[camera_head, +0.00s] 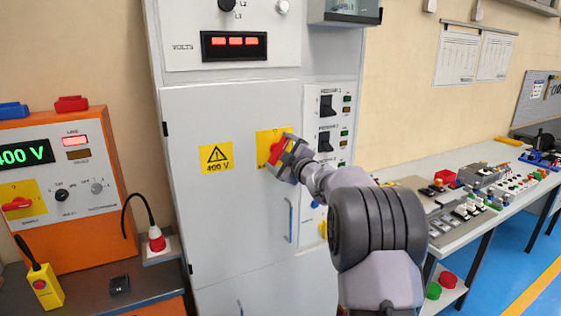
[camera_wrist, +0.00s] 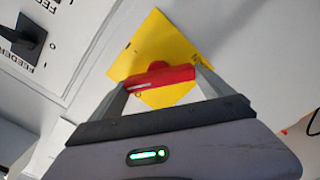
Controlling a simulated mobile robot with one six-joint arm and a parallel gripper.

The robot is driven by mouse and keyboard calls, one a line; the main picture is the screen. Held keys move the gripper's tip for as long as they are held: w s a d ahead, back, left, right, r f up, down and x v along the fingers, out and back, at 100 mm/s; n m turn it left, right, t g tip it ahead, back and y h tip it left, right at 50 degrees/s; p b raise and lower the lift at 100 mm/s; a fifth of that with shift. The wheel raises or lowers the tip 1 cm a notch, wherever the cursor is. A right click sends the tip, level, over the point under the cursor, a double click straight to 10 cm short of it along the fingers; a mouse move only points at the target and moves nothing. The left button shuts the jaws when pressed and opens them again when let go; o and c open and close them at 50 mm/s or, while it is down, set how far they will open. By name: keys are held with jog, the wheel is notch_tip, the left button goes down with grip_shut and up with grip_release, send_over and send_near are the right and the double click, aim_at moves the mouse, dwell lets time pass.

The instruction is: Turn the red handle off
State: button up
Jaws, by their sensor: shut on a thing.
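The red handle (camera_head: 275,153) sits on a yellow plate (camera_head: 263,138) on the grey cabinet door, right of the 400 V warning sign. In the head view it looks tilted and is partly hidden by my gripper (camera_head: 284,157). In the wrist view the red handle (camera_wrist: 158,76) lies across the yellow plate (camera_wrist: 158,40), between my two fingers. My gripper is shut on it, one finger at each end. A second red handle (camera_head: 17,204) sits on a yellow plate on the orange unit at the left, away from my gripper.
The cabinet door (camera_head: 230,220) is closed, with a blue pull handle (camera_head: 290,220) below my gripper. Black feeder switches (camera_head: 326,105) are on the panel to the right. A workbench (camera_head: 460,235) with electrical parts stands further right. The orange unit (camera_head: 70,180) stands left.

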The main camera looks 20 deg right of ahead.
jog(key=n+b, duration=0.3)
jog(key=n, duration=0.1)
jog(key=shift+f, duration=0.25)
jog(key=shift+n+b, duration=0.75)
jog(key=shift+n, duration=0.65)
jog(key=shift+r, duration=0.1)
jog(key=o, duration=1.8)
jog(key=s, duration=1.7)
jog(key=shift+s+d, duration=0.2)
jog(key=shift+s, duration=0.05)
